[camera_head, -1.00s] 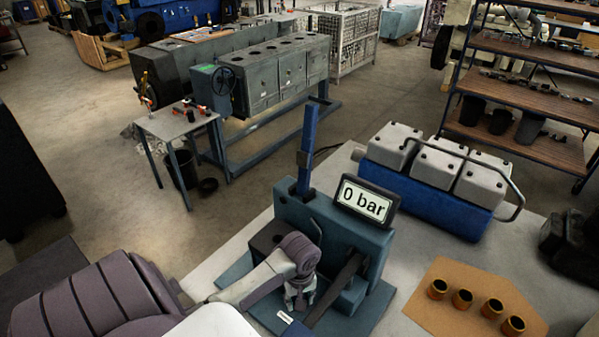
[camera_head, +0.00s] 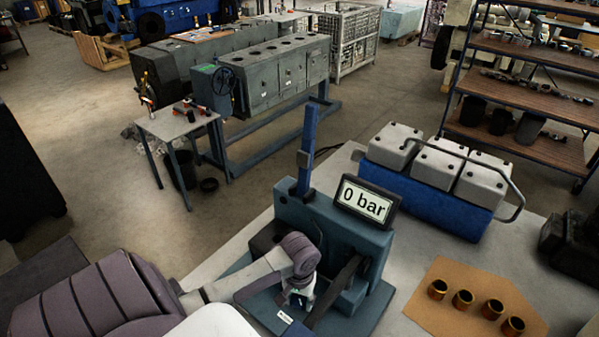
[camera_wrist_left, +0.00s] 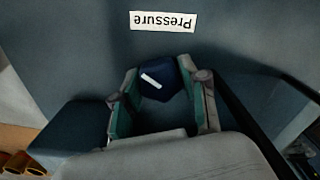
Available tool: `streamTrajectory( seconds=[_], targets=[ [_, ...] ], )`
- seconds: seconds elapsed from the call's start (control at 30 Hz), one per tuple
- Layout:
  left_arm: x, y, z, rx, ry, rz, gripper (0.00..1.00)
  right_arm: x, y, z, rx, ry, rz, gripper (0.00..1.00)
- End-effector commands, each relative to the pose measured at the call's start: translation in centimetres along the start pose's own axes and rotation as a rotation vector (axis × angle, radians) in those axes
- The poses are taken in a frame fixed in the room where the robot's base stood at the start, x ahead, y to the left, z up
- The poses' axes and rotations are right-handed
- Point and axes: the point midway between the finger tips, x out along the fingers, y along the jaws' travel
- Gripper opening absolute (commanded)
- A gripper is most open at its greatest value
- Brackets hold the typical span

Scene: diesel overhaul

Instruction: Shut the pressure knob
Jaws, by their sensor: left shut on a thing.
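The pressure knob (camera_wrist_left: 158,82) is dark blue with a white mark that lies slanted in the left wrist view. It sits on the bench unit's face below an upside-down "Pressure" label (camera_wrist_left: 164,21). My left gripper (camera_wrist_left: 158,97) has one finger on each side of the knob and is shut on it. In the head view my left gripper (camera_head: 299,300) is low at the front of the teal test unit (camera_head: 340,240), and the knob is hidden there. The unit's display (camera_head: 364,201) reads "0 bar". My right gripper is not in view.
A blue lever post (camera_head: 308,150) rises from the unit. A blue block with white covers (camera_head: 437,170) stands behind it on the bench. Several brass bushings (camera_head: 463,299) lie on a brown sheet at right. A dark bar (camera_head: 340,285) slants close beside the gripper.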

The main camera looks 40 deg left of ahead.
Motion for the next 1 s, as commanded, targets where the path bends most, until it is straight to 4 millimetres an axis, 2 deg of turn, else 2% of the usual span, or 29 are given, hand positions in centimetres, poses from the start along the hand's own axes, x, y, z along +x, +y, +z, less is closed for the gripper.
streamTrajectory(
  seconds=[0.6,1.0],
  targets=[
    [-0.2,-0.13,-0.27,0.582,0.006,-0.003,0.09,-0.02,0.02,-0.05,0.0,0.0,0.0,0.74],
    [-0.21,-0.08,-0.31,0.853,0.007,-0.002,0.09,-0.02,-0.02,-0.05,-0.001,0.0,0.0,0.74]
  ],
)
